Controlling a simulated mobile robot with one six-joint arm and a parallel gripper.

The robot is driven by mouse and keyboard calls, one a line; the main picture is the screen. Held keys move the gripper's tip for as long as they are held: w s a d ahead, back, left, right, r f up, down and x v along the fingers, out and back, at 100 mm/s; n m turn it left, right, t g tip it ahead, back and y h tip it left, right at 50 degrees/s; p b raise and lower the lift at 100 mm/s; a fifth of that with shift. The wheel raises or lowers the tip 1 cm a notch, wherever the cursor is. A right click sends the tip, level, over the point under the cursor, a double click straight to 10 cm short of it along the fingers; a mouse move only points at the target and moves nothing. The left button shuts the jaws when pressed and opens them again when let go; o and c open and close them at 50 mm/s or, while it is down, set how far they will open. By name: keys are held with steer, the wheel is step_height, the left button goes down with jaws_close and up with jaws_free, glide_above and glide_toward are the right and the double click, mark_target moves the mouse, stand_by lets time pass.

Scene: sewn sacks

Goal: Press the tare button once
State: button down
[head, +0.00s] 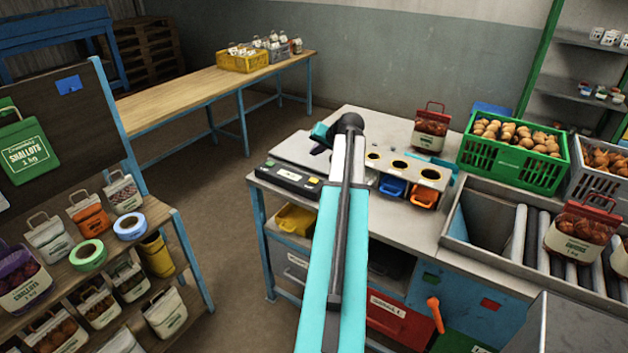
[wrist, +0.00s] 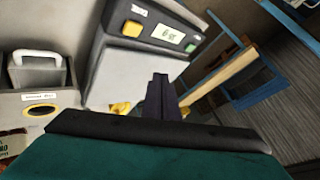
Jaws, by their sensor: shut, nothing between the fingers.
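The scale shows in the head view as a dark control panel (head: 290,178) on the front left of the grey workbench, with its pale plate (head: 297,150) behind. In the wrist view the panel has a lit display (wrist: 166,33), a yellow-orange button (wrist: 132,28) and a green button (wrist: 190,48). The small label by the yellow-orange button is too blurred to read. My gripper (wrist: 161,85) is shut and empty, with its fingertips apart from both buttons in the picture. In the head view my arm partly hides my gripper (head: 317,149) above the scale.
A bench block with round holes (head: 401,165) and blue and orange bins stands right of the scale. A filled sack (head: 431,130) and a green crate of onions (head: 511,155) stand farther right. A shelf of sacks (head: 160,230) is at left, with open floor between.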

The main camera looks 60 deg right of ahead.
steer(key=shift+f, duration=0.1)
steer(key=b, duration=0.3)
glide_above(316, 182)
steer(key=shift+w+f, duration=0.1)
steer(key=shift+f, duration=2.95)
steer(key=shift+f+b, duration=0.6)
steer(key=shift+f, duration=0.7)
steer(key=shift+f, duration=0.15)
steer(key=shift+f+b, duration=0.3)
steer(key=shift+b, duration=0.1)
steer(key=shift+f+b, duration=0.35)
steer(key=shift+f, duration=0.1)
steer(key=shift+r, duration=0.1)
steer(key=shift+r+p, duration=0.4)
steer(key=shift+r, duration=0.4)
steer(key=shift+r, duration=0.1)
